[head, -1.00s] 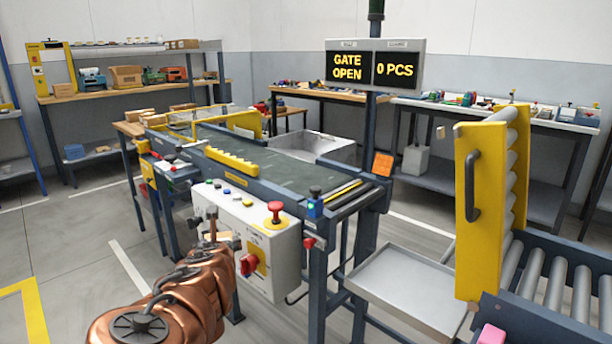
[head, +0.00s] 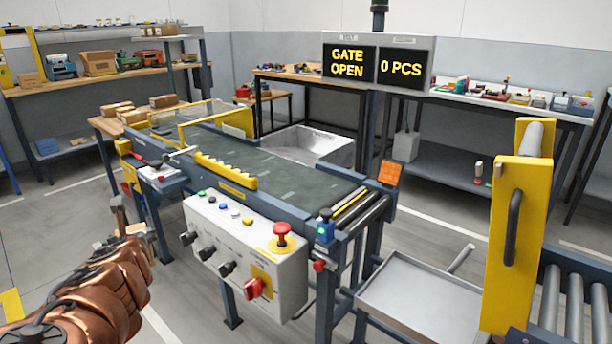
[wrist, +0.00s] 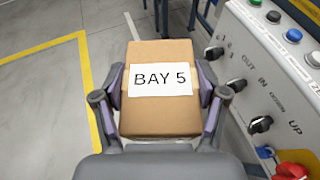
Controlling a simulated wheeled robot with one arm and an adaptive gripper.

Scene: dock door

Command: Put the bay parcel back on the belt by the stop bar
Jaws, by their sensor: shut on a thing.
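The bay parcel (wrist: 160,112) is a brown carton with a white label reading BAY 5. My gripper (wrist: 160,88) is shut on it, with a finger against each side, in the wrist view. In the head view my arm is at the lower left, and the parcel cannot be made out. The dark green belt (head: 285,182) lies beyond the control box, with no parcel seen on it. A yellow toothed bar (head: 225,171) lies along its near side, and a yellow frame (head: 215,122) spans its far end. I cannot tell which is the stop bar.
The control box (head: 245,240) with knobs and a red button stands in front of the belt, and right of the parcel in the wrist view. A grey tray (head: 420,300) and yellow gate (head: 518,235) are at the right. The sign (head: 377,65) reads GATE OPEN, 0 PCS.

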